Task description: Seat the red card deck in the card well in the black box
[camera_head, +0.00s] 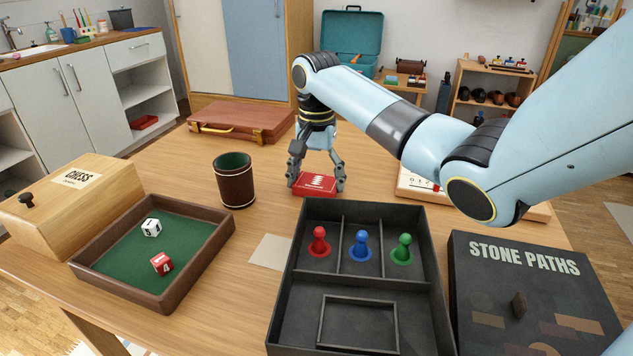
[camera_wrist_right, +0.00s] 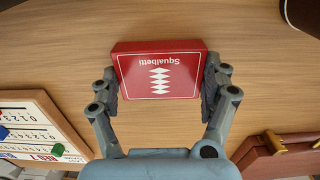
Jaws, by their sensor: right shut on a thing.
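The red card deck (camera_head: 315,184) is on or just above the wooden table, behind the black box; I cannot tell whether it touches the table. My right gripper (camera_head: 316,180) is shut on it, one finger at each end. The black box (camera_head: 437,270) stands open at the front. Its card well (camera_head: 357,328) is a raised rectangular frame in the front compartment, and it is empty. My left gripper is out of view.
Red, blue and green pawns (camera_head: 361,245) stand in the box's back compartments. A dark cup (camera_head: 234,181) and dice tray (camera_head: 205,250) are left. The Stone Paths lid (camera_head: 540,300) lies right. A brown case (camera_head: 243,124) and number board (camera_head: 410,184) are farther back.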

